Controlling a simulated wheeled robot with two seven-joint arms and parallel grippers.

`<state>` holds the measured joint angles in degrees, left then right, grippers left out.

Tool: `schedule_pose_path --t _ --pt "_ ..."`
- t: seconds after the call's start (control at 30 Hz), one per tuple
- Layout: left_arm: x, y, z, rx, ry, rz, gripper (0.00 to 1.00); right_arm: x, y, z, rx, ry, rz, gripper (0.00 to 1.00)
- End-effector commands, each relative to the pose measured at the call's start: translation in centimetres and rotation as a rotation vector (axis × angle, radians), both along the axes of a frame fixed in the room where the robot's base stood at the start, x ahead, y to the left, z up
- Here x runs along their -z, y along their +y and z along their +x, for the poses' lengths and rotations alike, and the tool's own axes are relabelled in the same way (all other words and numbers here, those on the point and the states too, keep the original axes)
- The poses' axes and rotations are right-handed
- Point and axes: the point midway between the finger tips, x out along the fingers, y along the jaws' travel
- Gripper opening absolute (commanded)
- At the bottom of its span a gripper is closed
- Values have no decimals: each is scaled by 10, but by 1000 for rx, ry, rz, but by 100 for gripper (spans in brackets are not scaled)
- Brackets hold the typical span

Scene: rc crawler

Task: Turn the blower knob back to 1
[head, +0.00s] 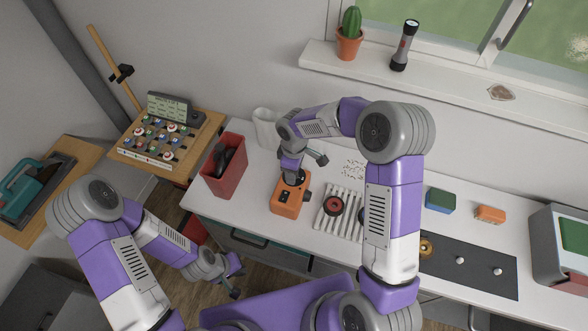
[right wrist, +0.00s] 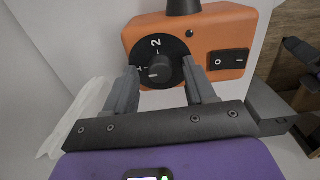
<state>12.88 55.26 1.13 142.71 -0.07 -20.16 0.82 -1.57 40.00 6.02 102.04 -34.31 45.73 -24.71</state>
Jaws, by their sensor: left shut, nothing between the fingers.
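The orange blower (head: 286,205) stands on the white counter, below my right gripper (head: 295,178) in the head view. In the right wrist view the orange blower (right wrist: 228,35) shows a round black dial with the blower knob (right wrist: 159,71) at its middle. A 2 shows at the top of the dial and a 1 at its left. A pale mark is on the knob's left part. My right gripper (right wrist: 160,68) has its fingers apart, one on each side of the knob, with a gap visible. My left gripper (head: 237,280) is shut and empty, low in front of the counter.
A rocker switch (right wrist: 229,61) is right of the dial. A red bin (head: 226,180) stands left of the blower, and a white slotted rack (head: 325,225) with a dark round part stands right of it. A dark mat (head: 480,280) lies farther right.

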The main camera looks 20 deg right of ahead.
Motion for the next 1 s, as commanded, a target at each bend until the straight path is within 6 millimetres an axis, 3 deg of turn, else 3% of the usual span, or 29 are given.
schedule_pose_path --t 0.27,0.7,1.0 --pt "0 0 0 0 0 0 0 -6 0 0 1 -1 1 55" --pt "-4 0 0 0 0 0 0 -70 0 0 1 -1 0 55" --pt "-4 0 0 0 0 0 0 -76 0 0 0 1 1 55"
